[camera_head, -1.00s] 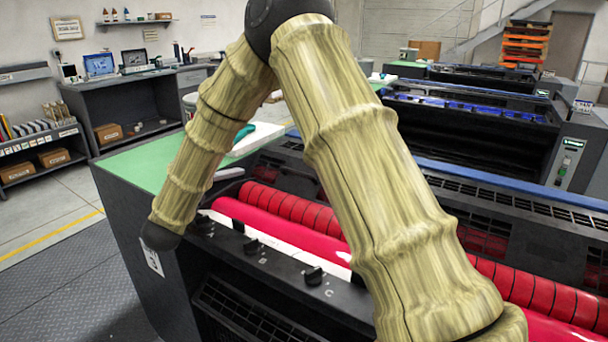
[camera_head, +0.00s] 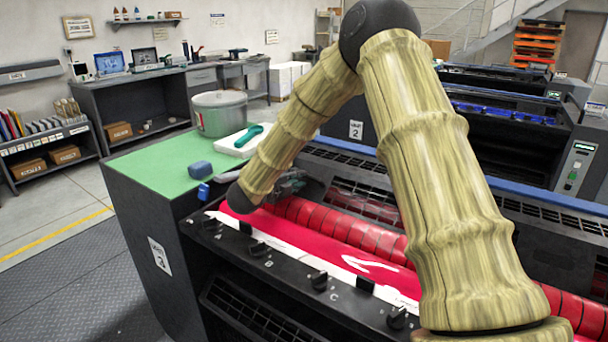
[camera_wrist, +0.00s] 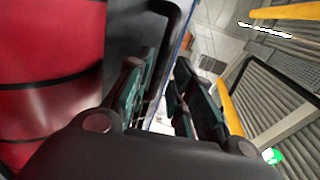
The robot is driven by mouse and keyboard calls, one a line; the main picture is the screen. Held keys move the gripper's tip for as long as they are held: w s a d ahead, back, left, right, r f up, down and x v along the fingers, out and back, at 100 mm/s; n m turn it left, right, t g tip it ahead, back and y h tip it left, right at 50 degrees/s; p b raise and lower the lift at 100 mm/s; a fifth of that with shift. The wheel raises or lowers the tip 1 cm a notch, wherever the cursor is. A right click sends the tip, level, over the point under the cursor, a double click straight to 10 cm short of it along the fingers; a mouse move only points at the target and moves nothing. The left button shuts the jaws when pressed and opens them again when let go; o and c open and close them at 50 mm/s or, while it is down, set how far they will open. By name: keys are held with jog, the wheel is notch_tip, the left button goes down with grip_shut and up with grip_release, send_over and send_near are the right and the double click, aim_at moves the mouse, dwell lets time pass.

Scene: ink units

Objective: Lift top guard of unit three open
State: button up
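Unit three (camera_head: 160,255) is the nearest dark press, with a "3" label on its end and red rollers (camera_head: 330,222) along its top. Behind the rollers runs a dark slotted panel with mesh windows (camera_head: 365,200), seemingly the top guard; I cannot tell how it is hinged. My gripper (camera_head: 288,183) is beside the far left end of the rollers, partly hidden by my arm. In the wrist view my gripper (camera_wrist: 167,65) has its teal-padded fingers apart, with a dark rounded edge (camera_wrist: 180,12) beyond them. Contact with it is unclear. The red roller (camera_wrist: 50,70) is at left.
Knobs (camera_head: 260,248) line the press's front rail. Another unit (camera_head: 357,130) stands behind. Floor at left is clear.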

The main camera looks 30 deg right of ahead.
jog(key=shift+p+x, duration=0.35)
jog(key=shift+x, duration=2)
jog(key=shift+c, duration=0.2)
grip_shut()
